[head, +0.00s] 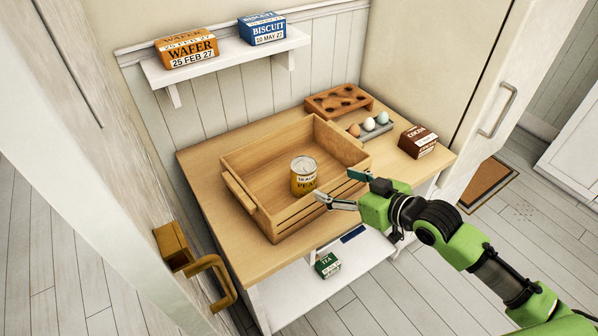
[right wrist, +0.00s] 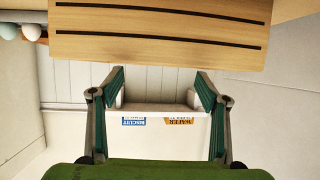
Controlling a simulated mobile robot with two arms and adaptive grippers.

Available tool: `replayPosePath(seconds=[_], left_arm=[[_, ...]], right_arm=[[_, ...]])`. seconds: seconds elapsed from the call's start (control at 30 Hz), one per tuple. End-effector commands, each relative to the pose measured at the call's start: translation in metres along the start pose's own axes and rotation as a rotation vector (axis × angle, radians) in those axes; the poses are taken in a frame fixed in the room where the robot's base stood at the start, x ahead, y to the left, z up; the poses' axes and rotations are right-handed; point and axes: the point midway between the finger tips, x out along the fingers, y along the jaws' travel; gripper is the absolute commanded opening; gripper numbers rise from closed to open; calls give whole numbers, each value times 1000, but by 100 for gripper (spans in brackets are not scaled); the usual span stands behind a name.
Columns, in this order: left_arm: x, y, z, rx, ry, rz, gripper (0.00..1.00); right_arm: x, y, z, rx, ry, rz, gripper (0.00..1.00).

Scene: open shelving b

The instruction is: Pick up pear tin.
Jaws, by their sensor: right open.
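The pear tin (head: 304,176) is a yellow can with a pale lid. It stands upright inside a wooden crate (head: 240,196) on the table, in the crate's front half. My right gripper (head: 338,189) is open and empty, over the crate's front right side, with its fingers pointing toward the tin. It looks close to the tin but apart from it. In the right wrist view the open fingers (right wrist: 160,90) have nothing between them, and the tin does not show. My left gripper is not in view.
The crate's slatted wall (right wrist: 160,30) fills the top of the right wrist view. Beside the crate are an egg rack (head: 338,101), several eggs on a grey tray and a cocoa box (head: 418,141). A wall shelf holds wafer (head: 187,48) and biscuit (head: 262,29) boxes. A tea box (head: 328,265) sits below.

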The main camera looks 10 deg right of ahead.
Motion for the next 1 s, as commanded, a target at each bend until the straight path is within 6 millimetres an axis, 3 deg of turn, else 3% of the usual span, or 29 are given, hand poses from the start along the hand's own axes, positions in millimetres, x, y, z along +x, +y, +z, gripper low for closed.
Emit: replayPosePath(seconds=[0.13, 0.23, 0.5, 0.83, 1.0], left_arm=[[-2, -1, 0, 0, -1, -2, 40], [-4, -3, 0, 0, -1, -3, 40], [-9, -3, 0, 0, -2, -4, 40], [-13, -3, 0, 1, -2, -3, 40], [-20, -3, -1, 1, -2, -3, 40]], right_arm=[[4, 3, -16, -2, 31, -11, 69], [19, 3, -19, 1, 35, -11, 69], [69, 3, -19, -1, 32, -9, 69], [92, 2, -18, -2, 31, -10, 69], [113, 3, -18, -2, 31, -10, 69]])
